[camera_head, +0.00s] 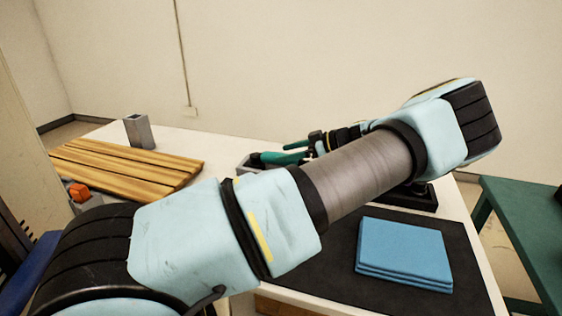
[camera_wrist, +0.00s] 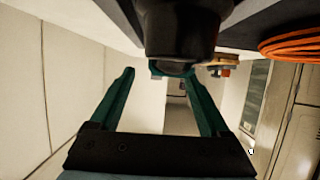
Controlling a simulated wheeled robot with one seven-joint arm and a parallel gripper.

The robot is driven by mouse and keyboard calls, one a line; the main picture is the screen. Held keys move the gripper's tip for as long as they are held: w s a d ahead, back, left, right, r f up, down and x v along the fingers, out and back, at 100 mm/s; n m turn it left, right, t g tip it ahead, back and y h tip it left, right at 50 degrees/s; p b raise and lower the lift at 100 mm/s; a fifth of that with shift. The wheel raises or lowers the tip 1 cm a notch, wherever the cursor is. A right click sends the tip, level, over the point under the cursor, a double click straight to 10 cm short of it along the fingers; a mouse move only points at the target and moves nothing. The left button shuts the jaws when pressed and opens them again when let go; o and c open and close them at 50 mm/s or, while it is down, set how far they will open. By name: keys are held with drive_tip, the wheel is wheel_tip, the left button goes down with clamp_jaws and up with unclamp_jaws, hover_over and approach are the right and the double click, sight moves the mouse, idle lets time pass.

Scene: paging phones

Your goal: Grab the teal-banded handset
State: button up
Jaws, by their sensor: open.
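My gripper (camera_head: 272,153) shows in the head view beyond my forearm, its teal fingers reaching left over the far part of the white table. In the wrist view my gripper (camera_wrist: 160,76) is open, its fingers wide apart with nothing held between them. A dark rounded black thing (camera_wrist: 180,30) fills the top middle of the wrist view, close to the fingertips. A small teal patch shows at its lower edge, but I cannot tell whether this is the teal-banded handset. In the head view my arm hides much of the table, and I make out no handset there.
A slatted wooden board (camera_head: 125,162) and a grey upright box (camera_head: 138,131) are at left. A blue folded cloth (camera_head: 403,250) lies on a black mat (camera_head: 330,262). A green table (camera_head: 525,225) stands right. An orange coil (camera_wrist: 290,42) shows in the wrist view.

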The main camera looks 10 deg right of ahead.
sight(280, 154)
drive_tip(key=shift+p+x, duration=0.3)
drive_tip(key=shift+x, duration=1.25)
drive_tip(key=shift+c, duration=0.2)
clamp_jaws()
